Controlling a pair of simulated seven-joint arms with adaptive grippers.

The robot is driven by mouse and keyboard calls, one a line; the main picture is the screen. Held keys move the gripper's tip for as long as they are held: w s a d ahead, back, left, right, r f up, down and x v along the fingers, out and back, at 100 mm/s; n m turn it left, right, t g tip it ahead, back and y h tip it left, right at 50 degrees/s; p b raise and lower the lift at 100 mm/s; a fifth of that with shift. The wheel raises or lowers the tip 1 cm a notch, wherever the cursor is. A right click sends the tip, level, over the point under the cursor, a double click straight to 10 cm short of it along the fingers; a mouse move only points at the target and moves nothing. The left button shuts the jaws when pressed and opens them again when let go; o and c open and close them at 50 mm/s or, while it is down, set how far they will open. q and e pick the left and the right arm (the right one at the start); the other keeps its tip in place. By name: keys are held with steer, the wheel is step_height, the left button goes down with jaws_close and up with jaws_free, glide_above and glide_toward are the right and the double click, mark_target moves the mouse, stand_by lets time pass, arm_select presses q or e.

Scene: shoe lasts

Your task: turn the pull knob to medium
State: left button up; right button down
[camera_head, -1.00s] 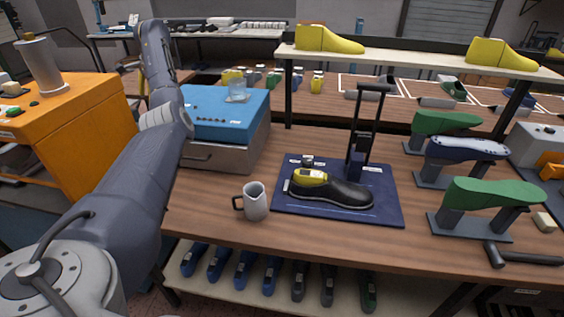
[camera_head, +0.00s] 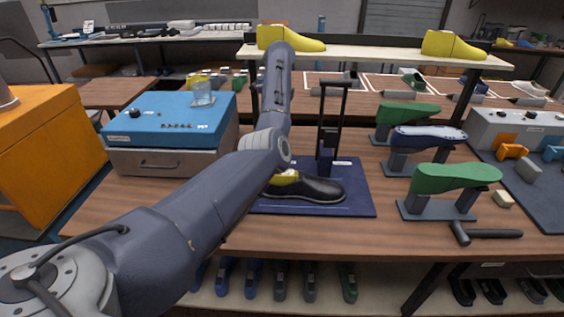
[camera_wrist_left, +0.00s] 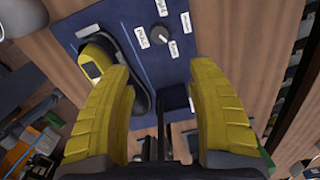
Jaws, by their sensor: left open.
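The dark round pull knob (camera_wrist_left: 159,35) sits on the blue board (camera_wrist_left: 110,12) in the left wrist view, with small white labels around it. A black shoe with a yellow last (camera_wrist_left: 95,65) lies on the board left of the knob. In the head view the board (camera_head: 360,195) shows, but my left arm hides the knob and the gripper. My right gripper is not in view.
A black upright frame (camera_head: 343,110) stands at the board's back and shows below the knob in the wrist view. Green and blue lasts on stands (camera_head: 455,178) and a hammer (camera_head: 485,234) are to the right. A blue-topped drawer box (camera_head: 170,125) is left.

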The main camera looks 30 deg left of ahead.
arm_select(q)
step_height(320, 180, down, 17)
stand_by(0.7)
jaws_close()
stand_by(0.4)
